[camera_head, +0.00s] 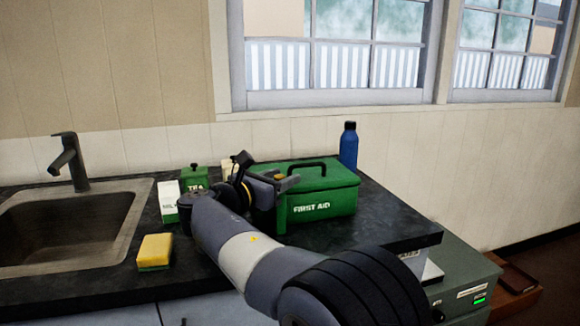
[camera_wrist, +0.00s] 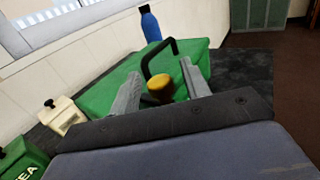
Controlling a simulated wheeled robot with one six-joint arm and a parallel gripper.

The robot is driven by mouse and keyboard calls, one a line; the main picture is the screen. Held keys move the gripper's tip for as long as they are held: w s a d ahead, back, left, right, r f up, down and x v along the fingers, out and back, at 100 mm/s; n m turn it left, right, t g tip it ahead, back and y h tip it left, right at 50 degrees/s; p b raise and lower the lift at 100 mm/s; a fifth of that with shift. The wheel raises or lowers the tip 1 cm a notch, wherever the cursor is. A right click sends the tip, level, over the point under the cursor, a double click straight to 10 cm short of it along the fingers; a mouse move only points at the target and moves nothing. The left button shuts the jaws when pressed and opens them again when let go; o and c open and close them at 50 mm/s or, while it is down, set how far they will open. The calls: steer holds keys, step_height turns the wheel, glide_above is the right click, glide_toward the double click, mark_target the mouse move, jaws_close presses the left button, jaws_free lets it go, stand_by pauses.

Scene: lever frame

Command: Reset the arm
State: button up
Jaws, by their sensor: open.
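My gripper (camera_head: 286,182) is at the end of my arm, which reaches over the counter to the green first aid box (camera_head: 325,203). In the wrist view my gripper (camera_wrist: 158,82) has its two fingers apart, over the box (camera_wrist: 100,97). A small round yellow-brown thing (camera_wrist: 160,87) shows between the fingers; I cannot tell whether it touches them or what it rests on. The box's black handle (camera_wrist: 158,47) stands just beyond the fingertips. The arm hides part of the box's left side in the head view.
A blue bottle (camera_head: 348,147) stands behind the box. A green tea tin (camera_head: 194,178) and a white carton (camera_head: 169,202) stand left of my gripper. A yellow sponge (camera_head: 155,251) lies beside the sink (camera_head: 62,228). The counter's right end (camera_head: 400,232) is mostly clear.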

steer(key=shift+f+n+t+y+b, duration=0.15)
steer(key=shift+n+t+y+b, duration=0.65)
steer(key=shift+b, duration=0.9)
steer(key=shift+f+n+t+y+b, duration=0.1)
steer(key=shift+n+t+y+b, duration=0.4)
steer(key=shift+y+b, duration=0.9)
steer(key=n+y+b, duration=0.1)
steer(key=b, duration=0.2)
steer(key=shift+n+t, duration=0.3)
steer(key=shift+n+t+y+b, duration=0.3)
steer(key=shift+n+y+b, duration=0.2)
steer(key=shift+y+b, duration=0.45)
steer(key=shift+r+n+y, duration=0.15)
steer(key=shift+n+y, duration=0.95)
steer(key=shift+y, duration=0.55)
steer(key=shift+r+n+y+p, duration=0.2)
steer(key=shift+n+y+p, duration=0.4)
steer(key=shift+n+y, duration=0.7)
steer(key=shift+r+n+y+p, duration=0.1)
steer(key=shift+n+y+p, duration=0.2)
steer(key=shift+y+p, duration=0.95)
steer(key=shift+n+y+p, duration=0.4)
steer(key=shift+y+p, duration=0.15)
steer(key=shift+p, duration=0.25)
steer(key=n+g+y+p, duration=0.1)
steer(key=n+y+p, duration=0.1)
steer(key=p, duration=0.4)
steer(key=shift+g+y, duration=0.4)
steer(key=shift+y, duration=0.2)
